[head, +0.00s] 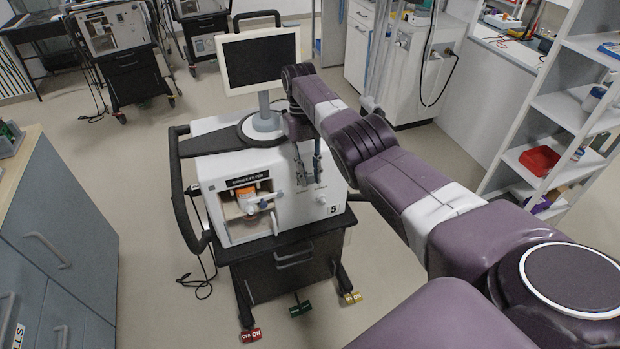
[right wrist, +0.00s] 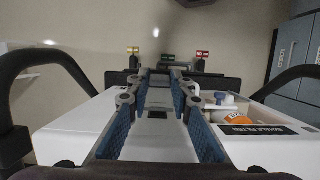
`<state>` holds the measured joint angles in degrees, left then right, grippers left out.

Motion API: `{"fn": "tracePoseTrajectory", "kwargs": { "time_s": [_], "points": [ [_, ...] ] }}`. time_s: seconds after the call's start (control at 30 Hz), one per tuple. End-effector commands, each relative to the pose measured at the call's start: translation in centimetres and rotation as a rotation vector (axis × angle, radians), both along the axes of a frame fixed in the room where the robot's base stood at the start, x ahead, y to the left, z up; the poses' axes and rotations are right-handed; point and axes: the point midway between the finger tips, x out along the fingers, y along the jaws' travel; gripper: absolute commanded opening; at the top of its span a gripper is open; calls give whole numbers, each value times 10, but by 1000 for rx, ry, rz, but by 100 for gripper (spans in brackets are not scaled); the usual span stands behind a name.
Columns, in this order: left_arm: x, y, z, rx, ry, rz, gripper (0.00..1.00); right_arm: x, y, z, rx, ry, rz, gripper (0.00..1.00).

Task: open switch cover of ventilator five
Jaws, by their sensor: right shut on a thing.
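Ventilator five (head: 262,195) is a white unit on a dark cart, with a "5" on its front and a screen (head: 262,60) above. My right gripper (head: 308,178) reaches down to the right half of its front. In the right wrist view its blue-padded fingers (right wrist: 160,78) come down over the white housing (right wrist: 82,128). The jaws are shut on a small part at the front, which I take to be the switch cover; the fingers mostly hide it, and I cannot tell how far it is tilted. My left gripper is not in view.
The expiratory filter bay (head: 246,205) is open left of the gripper, with an orange part inside. A black handle (head: 186,190) curves around the left side. Red (head: 250,335), green (head: 300,308) and yellow (head: 352,297) pedals stick out below. Grey cabinets (head: 62,225) stand at left.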

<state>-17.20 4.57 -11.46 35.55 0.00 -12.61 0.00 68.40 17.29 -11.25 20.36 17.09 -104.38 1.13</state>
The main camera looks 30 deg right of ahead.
Motion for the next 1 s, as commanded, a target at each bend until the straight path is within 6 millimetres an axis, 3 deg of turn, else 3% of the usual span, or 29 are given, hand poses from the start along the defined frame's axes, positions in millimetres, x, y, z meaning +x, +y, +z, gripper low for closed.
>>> {"fn": "tracePoseTrajectory", "kwargs": {
  "time_s": [0.5, 0.53, 0.67, 1.0],
  "points": [
    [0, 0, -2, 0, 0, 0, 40, -1, 1, -2, 2, 8, 1, 0],
    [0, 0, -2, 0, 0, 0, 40, -1, 1, -2, 2, 8, 1, 22],
    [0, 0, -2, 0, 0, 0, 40, -1, 1, -1, 2, 7, 1, 36],
    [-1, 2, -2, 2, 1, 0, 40, 0, 0, 2, 1, 5, 0, 38]
  ]
}}
